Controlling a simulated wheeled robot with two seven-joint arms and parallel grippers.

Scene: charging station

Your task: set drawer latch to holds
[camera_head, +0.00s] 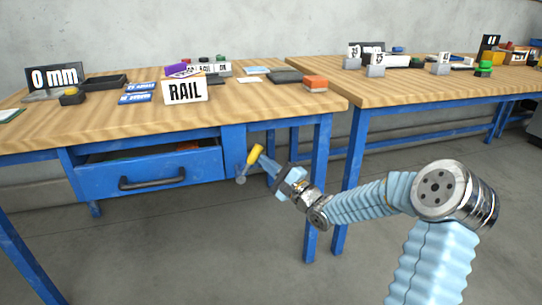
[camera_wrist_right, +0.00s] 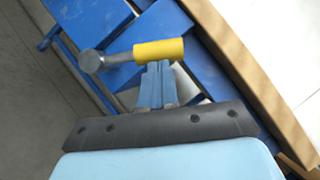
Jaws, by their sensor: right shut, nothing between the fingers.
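The drawer latch is a lever with a yellow grip (camera_head: 254,155) and a round metal pivot (camera_head: 241,179) at the drawer's right side. In the head view the lever leans up and to the right from the pivot. In the right wrist view the yellow grip (camera_wrist_right: 158,50) lies across the picture, with the pivot (camera_wrist_right: 91,60) at its left. My right gripper (camera_head: 267,162) is shut and empty, its fingertips (camera_wrist_right: 158,66) right at the grip's edge; I cannot tell whether they touch. The blue drawer (camera_head: 205,163) is partly open. My left gripper is out of view.
Blue bench legs (camera_head: 319,190) stand behind my right arm. The floor in front is clear.

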